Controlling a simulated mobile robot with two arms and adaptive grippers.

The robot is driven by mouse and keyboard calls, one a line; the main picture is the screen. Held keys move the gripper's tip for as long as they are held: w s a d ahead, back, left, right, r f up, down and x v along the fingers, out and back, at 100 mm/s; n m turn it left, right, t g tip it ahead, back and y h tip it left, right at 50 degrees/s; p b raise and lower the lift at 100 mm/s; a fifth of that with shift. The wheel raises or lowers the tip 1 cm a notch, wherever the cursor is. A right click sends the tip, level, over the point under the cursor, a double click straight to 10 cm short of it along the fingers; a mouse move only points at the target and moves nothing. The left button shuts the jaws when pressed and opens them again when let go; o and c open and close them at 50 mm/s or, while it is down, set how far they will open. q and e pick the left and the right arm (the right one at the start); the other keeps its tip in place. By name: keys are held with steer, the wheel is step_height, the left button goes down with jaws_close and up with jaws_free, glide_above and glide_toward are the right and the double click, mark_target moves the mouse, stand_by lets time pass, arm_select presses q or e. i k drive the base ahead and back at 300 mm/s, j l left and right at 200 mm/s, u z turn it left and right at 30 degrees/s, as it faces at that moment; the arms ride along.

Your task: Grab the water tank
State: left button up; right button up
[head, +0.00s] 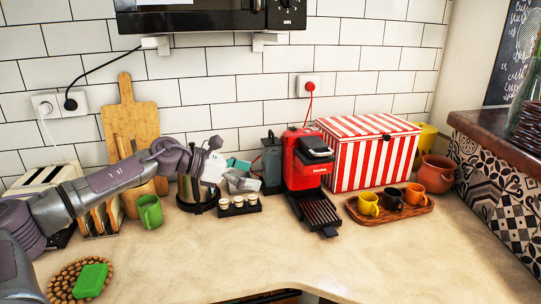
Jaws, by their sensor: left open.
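The water tank (271,165) is a dark grey, upright container at the left side of the red coffee machine (308,160). My left gripper (246,182) is just left of the tank, at about the height of its lower half. It is open, and no object shows between its fingers. I cannot tell whether a fingertip touches the tank. My right gripper is not in view.
A tray of small cups (239,211) lies below my left gripper. A green mug (149,212) stands left. A striped box (365,160) and a wooden tray (414,215) with several cups stand right. The front counter (260,260) is clear.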

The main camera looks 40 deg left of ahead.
mark_target(272, 148)
steer(key=i+j, duration=0.9)
steer(key=j, duration=0.1)
